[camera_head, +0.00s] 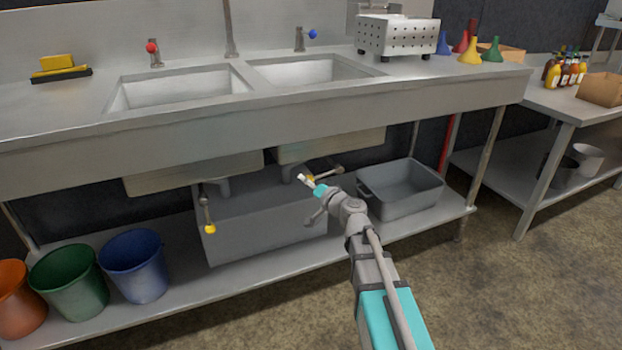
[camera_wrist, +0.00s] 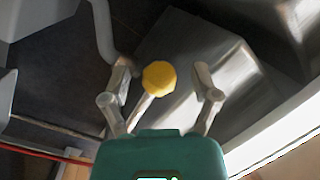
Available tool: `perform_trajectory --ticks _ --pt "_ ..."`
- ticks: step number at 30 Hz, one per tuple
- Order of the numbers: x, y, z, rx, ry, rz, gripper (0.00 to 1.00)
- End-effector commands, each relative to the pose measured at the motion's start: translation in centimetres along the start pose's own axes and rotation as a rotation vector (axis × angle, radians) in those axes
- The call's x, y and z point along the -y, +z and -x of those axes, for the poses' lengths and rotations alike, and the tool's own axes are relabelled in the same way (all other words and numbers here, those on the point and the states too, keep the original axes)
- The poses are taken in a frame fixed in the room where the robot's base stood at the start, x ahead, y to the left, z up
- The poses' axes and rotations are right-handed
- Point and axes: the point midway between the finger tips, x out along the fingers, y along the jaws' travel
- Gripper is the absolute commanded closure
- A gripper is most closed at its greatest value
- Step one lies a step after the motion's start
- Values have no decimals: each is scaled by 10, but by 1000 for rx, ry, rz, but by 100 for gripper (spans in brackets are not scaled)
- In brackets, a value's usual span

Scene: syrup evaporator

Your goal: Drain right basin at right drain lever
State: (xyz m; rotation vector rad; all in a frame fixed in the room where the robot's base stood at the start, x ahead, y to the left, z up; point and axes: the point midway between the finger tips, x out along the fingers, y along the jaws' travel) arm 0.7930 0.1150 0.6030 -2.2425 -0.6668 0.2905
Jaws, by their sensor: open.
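The right basin (camera_head: 312,70) is set into the steel counter, and it looks empty. Under it, the right drain lever (camera_head: 324,174) runs roughly sideways from its valve, with a yellow knob at its end. My gripper (camera_head: 305,179) is below the basin at this lever, and hides part of it in the head view. In the wrist view my gripper (camera_wrist: 162,82) is open, with one finger on each side of the yellow knob (camera_wrist: 159,77). Gaps show between the knob and both fingers.
The left drain lever (camera_head: 207,212) hangs down with its own yellow knob. A grey tank (camera_head: 260,225) and a grey tub (camera_head: 405,190) stand on the lower shelf. Several buckets (camera_head: 135,265) stand at the left. Open floor (camera_head: 500,290) lies at the front right.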

Motion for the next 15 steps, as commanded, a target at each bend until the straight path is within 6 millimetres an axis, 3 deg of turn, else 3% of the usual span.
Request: perform_trajectory --ticks 13,15 --pt "-4 -5 0 -10 9 0 21" --pt "-5 -5 0 -11 10 0 31"
